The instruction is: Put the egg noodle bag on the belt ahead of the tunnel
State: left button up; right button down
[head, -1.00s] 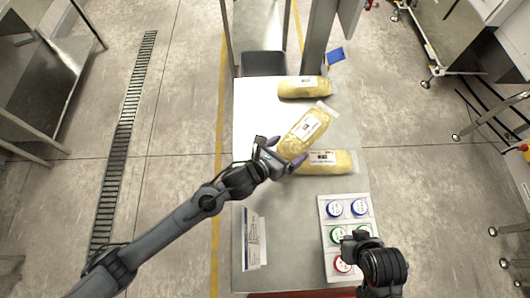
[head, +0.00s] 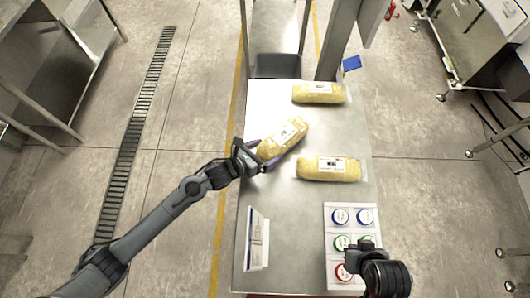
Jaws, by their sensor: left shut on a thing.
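My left gripper (head: 262,155) is shut on the near end of a yellow egg noodle bag (head: 285,134) with a white label. The bag points up and to the right, over the left part of the metal worktop (head: 308,222); I cannot tell its exact height above it. Two similar yellow bags lie on the worktop: one at the far end (head: 319,94), one nearer the middle (head: 328,169). My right gripper (head: 360,250) is over the button panel at lower right; its fingers are not clear. I cannot make out a tunnel or a moving belt.
A white panel (head: 329,234) with several blue, green and red round caps sits at the near right. A white sign (head: 257,238) stands at the near left. A dark bin (head: 277,66) and a metal post (head: 340,40) are beyond the far edge.

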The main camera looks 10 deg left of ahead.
pick_arm(q)
jog(key=shift+f, duration=0.65)
pick_arm(e)
jog(key=shift+a+f, duration=0.1)
pick_arm(q)
jog(key=shift+f, duration=0.2)
pick_arm(e)
jog(key=shift+f, duration=0.15)
pick_arm(q)
jog(key=o, duration=1.1)
jog(key=shift+r, duration=0.1)
